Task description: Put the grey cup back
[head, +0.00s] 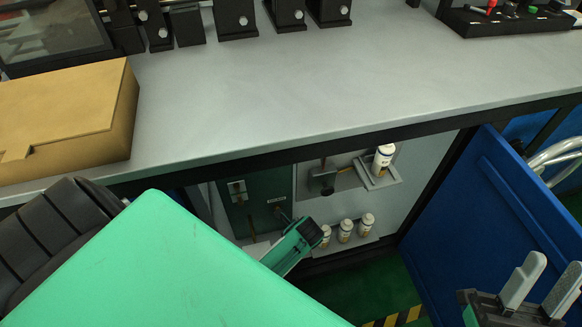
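I cannot make out a grey cup in the head view. My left arm crosses the lower left and hides part of the open cabinet under the bench. Its slim green end with a dark tip (311,232) reaches in front of the cabinet, by a dark green panel (240,205). The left fingers cannot be made out, nor whether they hold anything. My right gripper (553,272) is at the lower right, in front of the blue door. Its two light grey fingers are apart with nothing between them.
The grey bench top (300,85) is mostly clear; a cardboard box (60,115) sits at left. A white bottle (383,160) stands on a small shelf (377,178) in the cabinet. Several similar bottles (345,231) stand lower. A blue door (475,220) hangs open at right.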

